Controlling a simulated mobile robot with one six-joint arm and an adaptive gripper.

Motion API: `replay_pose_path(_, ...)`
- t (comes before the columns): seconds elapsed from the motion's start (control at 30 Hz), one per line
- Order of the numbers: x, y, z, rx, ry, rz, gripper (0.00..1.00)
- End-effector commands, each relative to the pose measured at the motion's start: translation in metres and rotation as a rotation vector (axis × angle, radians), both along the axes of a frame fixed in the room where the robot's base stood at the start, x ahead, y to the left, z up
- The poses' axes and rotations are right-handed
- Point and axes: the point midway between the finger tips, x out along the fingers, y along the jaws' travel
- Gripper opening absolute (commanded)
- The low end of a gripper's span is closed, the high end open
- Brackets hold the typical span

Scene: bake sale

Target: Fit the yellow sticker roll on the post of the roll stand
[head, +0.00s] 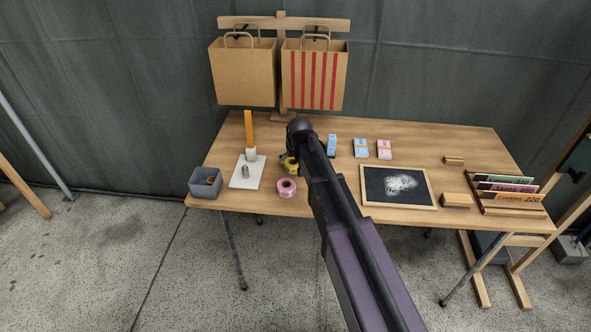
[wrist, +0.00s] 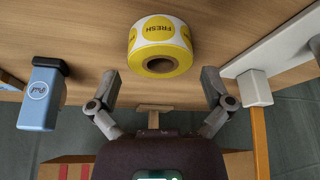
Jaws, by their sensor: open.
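The yellow sticker roll (wrist: 160,33), with "FRESH" on its yellow labels and a brown core, lies on the wooden table just beyond my open fingers in the wrist view. In the head view the yellow roll (head: 289,163) is partly hidden by my arm. My gripper (wrist: 159,88) is open and empty, its fingers spread wider than the roll and apart from it. The roll stand's white base (head: 239,182) is left of the roll in the head view, with a short grey post (head: 245,172) standing bare on it. The stand's base (wrist: 285,48) also shows at the wrist view's right.
A pink roll (head: 286,188) lies close in front of the yellow roll. A white block with an orange upright (head: 249,131) stands at the base's back. A grey bin (head: 205,190) is at the left edge; a blue item (head: 331,146) stands right of my arm. Paper bags (head: 243,75) hang behind.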

Motion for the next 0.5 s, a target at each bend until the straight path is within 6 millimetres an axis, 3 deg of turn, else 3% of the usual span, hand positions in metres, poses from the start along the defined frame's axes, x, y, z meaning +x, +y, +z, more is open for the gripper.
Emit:
replay_pose_path(0.2, 0.007, 0.003, -0.020, 0.000, 0.000, 0.000, 1.00)
replay_pose_path(0.5, 0.009, 0.003, -0.025, 0.000, 0.000, 0.000, 1.00)
